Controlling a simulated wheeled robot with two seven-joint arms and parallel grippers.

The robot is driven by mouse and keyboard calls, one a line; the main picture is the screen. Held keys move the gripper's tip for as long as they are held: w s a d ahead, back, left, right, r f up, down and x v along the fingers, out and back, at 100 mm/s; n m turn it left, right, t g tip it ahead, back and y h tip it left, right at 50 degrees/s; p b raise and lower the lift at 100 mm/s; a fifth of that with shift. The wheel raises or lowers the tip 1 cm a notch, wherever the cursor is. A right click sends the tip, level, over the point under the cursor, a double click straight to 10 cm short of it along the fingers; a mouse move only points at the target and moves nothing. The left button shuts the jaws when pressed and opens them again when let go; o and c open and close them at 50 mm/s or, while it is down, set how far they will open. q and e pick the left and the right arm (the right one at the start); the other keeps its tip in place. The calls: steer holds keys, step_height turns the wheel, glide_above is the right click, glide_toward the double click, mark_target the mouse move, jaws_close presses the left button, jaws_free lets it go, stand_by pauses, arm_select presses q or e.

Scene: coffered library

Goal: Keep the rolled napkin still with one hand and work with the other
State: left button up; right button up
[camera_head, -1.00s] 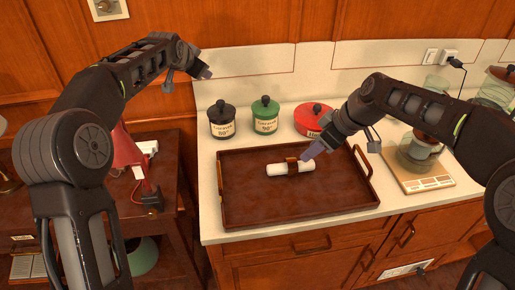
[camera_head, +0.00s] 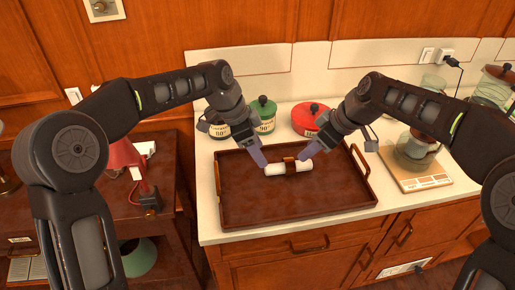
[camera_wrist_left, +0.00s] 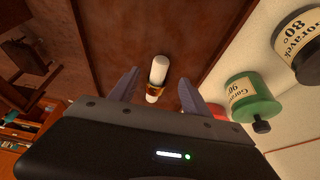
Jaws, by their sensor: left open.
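The rolled napkin (camera_head: 276,170) is a white roll with a brown and gold ring (camera_head: 290,165) around its middle. It lies on the brown tray (camera_head: 300,210) on the counter. My left gripper (camera_head: 262,164) is open at the napkin's left end, and in the head view I cannot tell whether it touches. In the left wrist view the napkin (camera_wrist_left: 159,70) shows between and beyond the two open fingers (camera_wrist_left: 158,88). My right gripper (camera_head: 304,160) is at the napkin's right end. Its fingers overlap in view, so its opening is unclear.
Behind the tray stand a black-lidded canister (camera_wrist_left: 300,45), a green canister (camera_head: 264,110) and a red canister (camera_head: 308,117). A scale with a glass vessel (camera_head: 417,150) is at the right. The tray's front part is bare.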

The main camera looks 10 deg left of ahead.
mark_target(289, 166)
arm_select(q)
steer(key=shift+x, duration=3.9)
steer(key=shift+w, duration=0.1)
jaws_close()
